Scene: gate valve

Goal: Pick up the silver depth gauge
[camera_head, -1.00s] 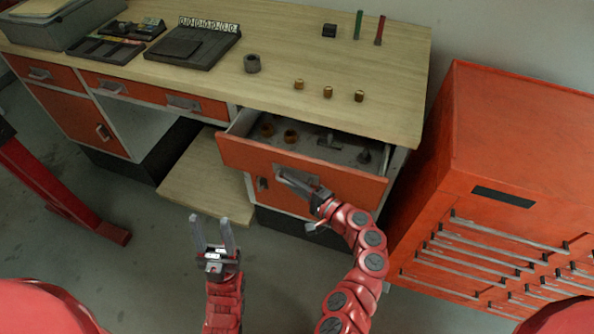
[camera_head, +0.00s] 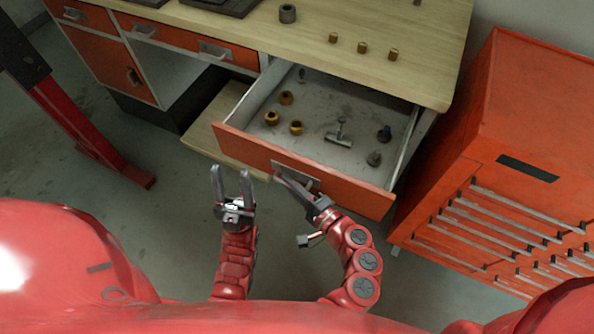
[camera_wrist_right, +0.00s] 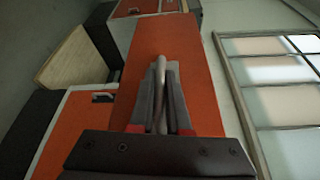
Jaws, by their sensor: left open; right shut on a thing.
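The silver depth gauge (camera_head: 340,133), a T-shaped metal piece, lies in the open drawer (camera_head: 352,103), right of the middle of its floor. My right gripper (camera_head: 283,178) is shut on the drawer handle (camera_head: 297,175) at the orange front; the right wrist view shows its fingers (camera_wrist_right: 160,98) around the handle bar (camera_wrist_right: 161,78). My left gripper (camera_head: 232,175) is open and empty, fingers pointing up the picture, in front of the drawer's left part and apart from the gauge.
Several brass rings (camera_head: 296,127) lie left in the drawer, dark small parts (camera_head: 383,133) at its right. The wooden worktop (camera_head: 420,55) overhangs the drawer's back. A red tool cabinet (camera_head: 510,120) stands to the right. A low wooden board (camera_head: 215,130) sits left of the drawer.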

